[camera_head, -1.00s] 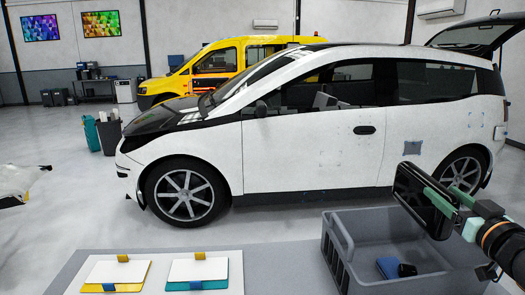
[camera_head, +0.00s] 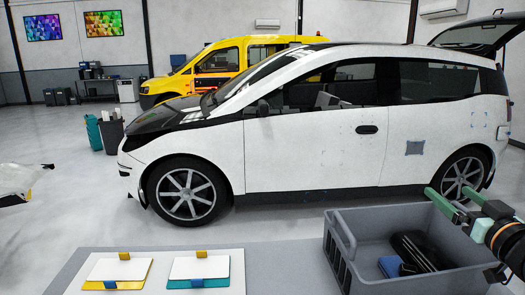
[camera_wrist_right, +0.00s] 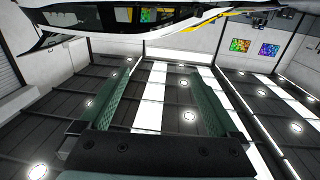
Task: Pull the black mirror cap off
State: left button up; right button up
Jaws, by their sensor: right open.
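A dark side mirror (camera_head: 262,107) shows on the white car near the front of the side window. It is too small to tell whether a separate cap sits on it. A glossy black shell-like piece (camera_head: 424,248) lies in the grey crate, leaning beside a blue item; I cannot tell for sure that it is the mirror cap. My right gripper (camera_head: 452,195) is above the crate's right back side, with green fingers apart. In the right wrist view its fingers (camera_wrist_right: 161,88) are spread with nothing between them. My left gripper is not in view.
The grey crate (camera_head: 342,245) stands on the front table (camera_head: 275,262). Two white cards on a yellow pad (camera_head: 136,285) and a teal pad (camera_head: 220,284) lie to its left. The white car (camera_head: 285,150) stands behind the table, with clear floor between.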

jog(key=s, duration=1.1)
jog(key=shift+s+a, duration=0.15)
jog(key=shift+s, duration=0.2)
